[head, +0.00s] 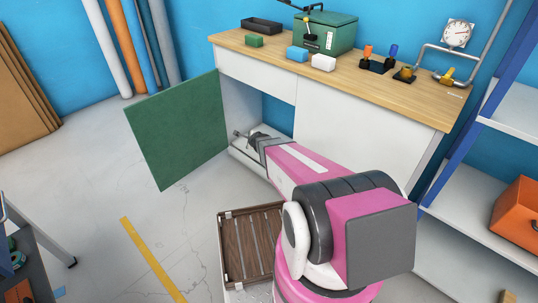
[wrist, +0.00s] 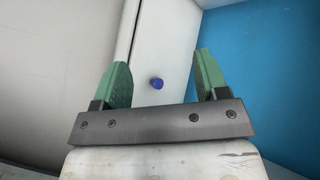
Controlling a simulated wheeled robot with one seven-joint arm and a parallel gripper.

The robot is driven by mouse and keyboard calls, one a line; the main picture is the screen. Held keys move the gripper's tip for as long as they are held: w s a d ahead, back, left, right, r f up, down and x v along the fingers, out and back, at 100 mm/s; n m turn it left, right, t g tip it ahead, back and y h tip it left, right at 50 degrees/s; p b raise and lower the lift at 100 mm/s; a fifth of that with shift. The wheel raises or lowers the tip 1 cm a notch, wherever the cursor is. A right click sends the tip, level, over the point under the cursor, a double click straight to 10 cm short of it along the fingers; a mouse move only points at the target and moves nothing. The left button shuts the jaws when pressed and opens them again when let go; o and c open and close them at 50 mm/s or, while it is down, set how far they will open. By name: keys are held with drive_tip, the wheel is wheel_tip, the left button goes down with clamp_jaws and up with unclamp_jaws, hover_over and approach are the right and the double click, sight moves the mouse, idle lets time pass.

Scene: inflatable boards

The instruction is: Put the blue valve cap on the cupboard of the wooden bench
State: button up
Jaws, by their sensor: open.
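The wooden bench (head: 390,92) has a wood top and white fronts. Its cupboard (head: 238,97) is open at the left end, with the green door (head: 178,130) swung out. My gripper (head: 240,136) is low in the cupboard opening in the head view. In the wrist view my gripper (wrist: 159,60) has its green fingers spread apart with nothing held. The small blue valve cap (wrist: 157,83) shows between the fingers against a white panel, apart from both. I cannot pick it out in the head view.
Shelves (head: 465,190) stand right. The floor left of the door is mostly clear.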

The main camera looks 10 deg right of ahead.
drive_tip(key=s+d+r+n+g, duration=0.1)
drive_tip(key=s+r+n+g, duration=0.4)
drive_tip(key=s+n, duration=0.5)
drive_tip(key=s+d+r+n+g+h, duration=0.1)
drive_tip(key=s+r+n+g, duration=0.4)
drive_tip(key=s+r+n, duration=0.5)
drive_tip(key=s+d+n, duration=0.1)
drive_tip(key=s, duration=0.7)
drive_tip(key=shift+d+h, duration=0.2)
drive_tip(key=shift+h, duration=0.1)
